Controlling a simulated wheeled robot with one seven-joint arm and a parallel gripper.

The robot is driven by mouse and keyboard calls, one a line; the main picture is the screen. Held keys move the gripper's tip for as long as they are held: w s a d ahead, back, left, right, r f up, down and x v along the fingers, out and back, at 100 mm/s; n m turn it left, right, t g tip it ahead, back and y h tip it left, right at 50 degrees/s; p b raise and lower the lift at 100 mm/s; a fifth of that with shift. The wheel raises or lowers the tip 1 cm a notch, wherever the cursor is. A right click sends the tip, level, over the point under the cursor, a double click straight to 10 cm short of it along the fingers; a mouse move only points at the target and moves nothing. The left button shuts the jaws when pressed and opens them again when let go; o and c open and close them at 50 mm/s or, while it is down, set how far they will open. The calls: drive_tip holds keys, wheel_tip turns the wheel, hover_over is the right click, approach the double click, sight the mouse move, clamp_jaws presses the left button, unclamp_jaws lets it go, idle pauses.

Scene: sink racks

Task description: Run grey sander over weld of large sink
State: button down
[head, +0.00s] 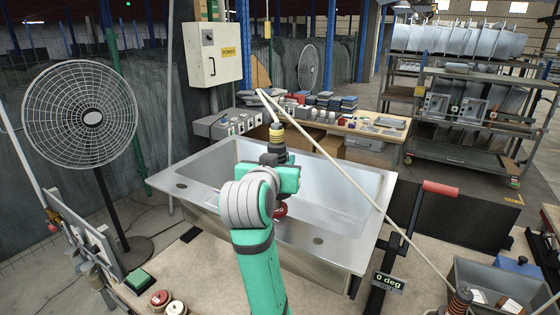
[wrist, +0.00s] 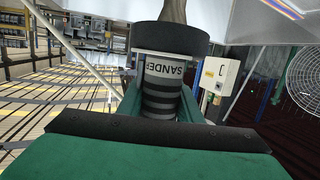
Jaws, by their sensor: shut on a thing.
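The large sink (head: 205,172) is a wide steel basin with a flat rim, tilted in front of me. My gripper (head: 280,172) is over the basin, its fingertips largely hidden by my arm. In the wrist view my gripper (wrist: 163,108) is shut on the grey sander (wrist: 165,82), a grey cylinder with "SANDER" on it and a wide black end. Bright steel (wrist: 255,22) lies close beyond that end; I cannot tell if they touch. A yellow-and-black hose fitting (head: 277,138) shows above my gripper. I cannot make out the weld.
A fan (head: 92,117) stands at left, a workbench (head: 365,128) with pads behind. A red-handled lever (head: 440,188) and a "0 deg" display (head: 388,282) are at right. A grey bin (head: 500,275) is front right.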

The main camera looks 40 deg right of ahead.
drive_tip(key=shift+w+r, duration=0.1)
drive_tip(key=shift+s, duration=0.25)
drive_tip(key=shift+w+f, duration=0.1)
drive_tip(key=shift+f, duration=0.5)
drive_tip(key=shift+w, duration=0.15)
